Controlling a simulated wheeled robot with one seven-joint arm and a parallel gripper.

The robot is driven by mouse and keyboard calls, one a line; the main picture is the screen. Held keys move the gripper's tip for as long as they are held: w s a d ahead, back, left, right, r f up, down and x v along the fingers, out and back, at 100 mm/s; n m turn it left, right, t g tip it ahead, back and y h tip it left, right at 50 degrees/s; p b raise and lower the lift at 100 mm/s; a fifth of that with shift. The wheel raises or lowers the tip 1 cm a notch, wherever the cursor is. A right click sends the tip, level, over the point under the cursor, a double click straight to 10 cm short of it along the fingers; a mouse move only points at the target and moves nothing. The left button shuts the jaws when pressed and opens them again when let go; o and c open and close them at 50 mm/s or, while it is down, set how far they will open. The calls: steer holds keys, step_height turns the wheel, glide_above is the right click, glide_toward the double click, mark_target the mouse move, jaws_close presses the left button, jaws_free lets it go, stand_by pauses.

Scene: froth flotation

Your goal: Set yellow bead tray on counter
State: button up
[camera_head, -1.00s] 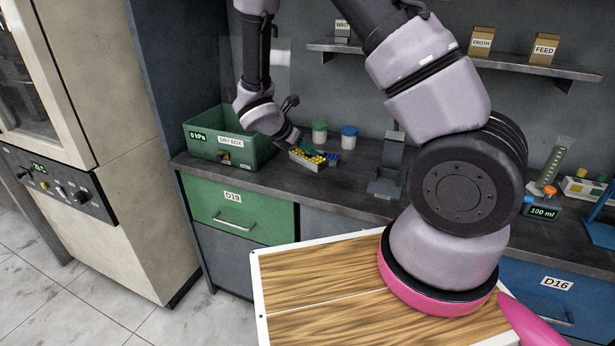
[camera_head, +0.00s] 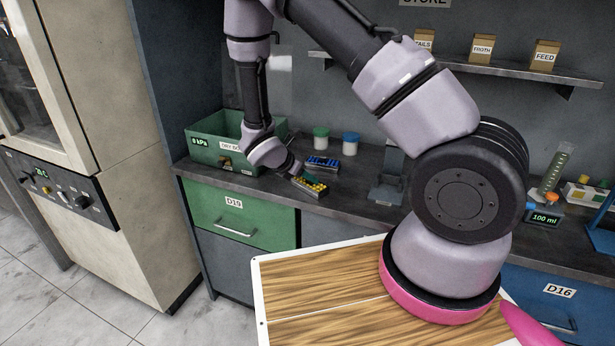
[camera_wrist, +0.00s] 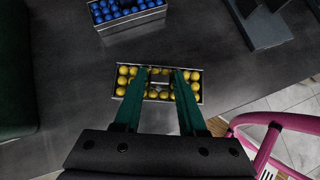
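The yellow bead tray (camera_head: 313,184) is a small grey tray of yellow beads, near the front edge of the dark counter (camera_head: 345,201). In the wrist view the tray (camera_wrist: 123,91) lies crosswise under my gripper. My gripper (camera_wrist: 161,73) has its two green fingers down in the middle of the tray, on either side of a small grey middle piece, and appears shut on it. In the head view my gripper (camera_head: 303,178) is at the tray, partly hidden by my wrist. I cannot tell whether the tray's bottom touches the counter.
A blue bead tray (camera_head: 322,163) stands just behind; it also shows in the wrist view (camera_wrist: 130,24). The green dry box (camera_head: 213,164) is to the left. Two lidded jars (camera_head: 350,145) stand behind. A grey stand (camera_head: 388,185) is to the right, with bare counter between.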

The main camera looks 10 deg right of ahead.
steer(key=shift+o, duration=0.5)
steer(key=shift+r, duration=0.25)
steer(key=v, duration=1.2)
steer(key=s+d+r+m+g+y, duration=0.1)
steer(key=s+d+r+m+y, duration=0.15)
steer(key=d+r+m, duration=0.4)
steer(key=s+d+r+m+g+y, duration=0.2)
steer(key=s+d+r+m, duration=0.15)
steer(key=r+m, duration=0.6)
steer(key=s+d+r+m+t+y, duration=0.1)
steer(key=s+r+m+t+y, duration=0.1)
steer(key=s+r+m, duration=0.3)
steer(key=s+d+r+m+t+y, duration=0.2)
steer(key=s+r+m, duration=0.4)
steer(key=r, duration=0.5)
steer(key=shift+s+d+r+m+t+y, duration=0.2)
steer(key=shift+s+r+m+t+y, duration=0.1)
steer(key=shift+m+t+y, duration=0.35)
